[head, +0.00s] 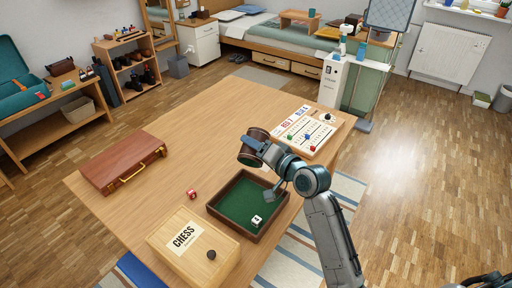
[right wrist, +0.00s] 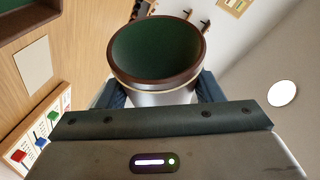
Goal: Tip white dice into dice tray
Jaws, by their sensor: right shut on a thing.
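The dice tray (head: 213,208) lies on the wooden table, with dark wooden walls and a green lining. A white die (head: 256,221) lies inside it, near the tray's right front wall. My right gripper (head: 262,143) is shut on a brown dice cup (head: 252,153) and holds it tilted above the table, behind the tray. In the right wrist view the cup (right wrist: 150,88) shows its open mouth and a green inside, where I see no die. The gripper's fingers (right wrist: 160,92) are at the cup's sides. My left gripper is not in view.
A red die (head: 192,194) lies on the table left of the tray. A game board (head: 310,135) lies at the right back. The table's middle is clear.

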